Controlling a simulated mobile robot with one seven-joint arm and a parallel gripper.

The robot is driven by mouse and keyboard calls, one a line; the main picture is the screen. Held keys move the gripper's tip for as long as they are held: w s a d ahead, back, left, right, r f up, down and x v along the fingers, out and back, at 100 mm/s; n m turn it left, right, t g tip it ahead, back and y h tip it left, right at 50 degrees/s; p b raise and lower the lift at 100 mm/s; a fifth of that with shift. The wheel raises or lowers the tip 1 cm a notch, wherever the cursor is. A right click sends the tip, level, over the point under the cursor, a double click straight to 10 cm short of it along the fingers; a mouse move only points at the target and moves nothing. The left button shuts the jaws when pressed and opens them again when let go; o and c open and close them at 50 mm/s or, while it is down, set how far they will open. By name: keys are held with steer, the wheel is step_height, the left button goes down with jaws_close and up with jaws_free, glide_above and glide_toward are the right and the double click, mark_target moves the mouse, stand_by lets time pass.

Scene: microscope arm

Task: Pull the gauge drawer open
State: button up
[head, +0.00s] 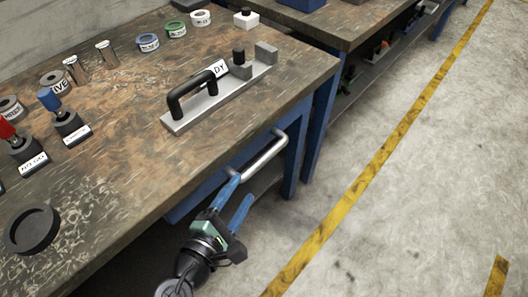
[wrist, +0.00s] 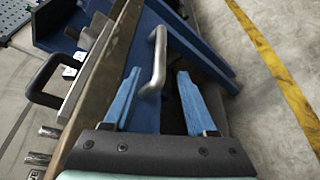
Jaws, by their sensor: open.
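The gauge drawer (head: 203,188) is a blue front under the near edge of the workbench and looks shut. Its silver bar handle (head: 263,155) sticks out from it. My gripper (head: 243,188) is open with blue fingers, at the near end of the handle. In the wrist view the handle (wrist: 158,60) appears in the gap between the two fingertips (wrist: 158,73), nearer the left one. The fingers are not closed on it. I cannot tell whether the left finger touches the handle. My gripper and the bench top hide part of the drawer front.
The workbench top (head: 130,180) overhangs beside my gripper. On it are a black-handled fixture (head: 205,95), several gauges and rings, and a black round dish (head: 32,230). A blue bench leg (head: 296,150) stands beyond the handle. The floor (head: 390,190) to the right is clear.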

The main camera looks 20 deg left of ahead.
mark_target(260, 162)
steer(key=b+x, duration=0.1)
steer(key=x, duration=1)
jaws_close()
stand_by(1.1)
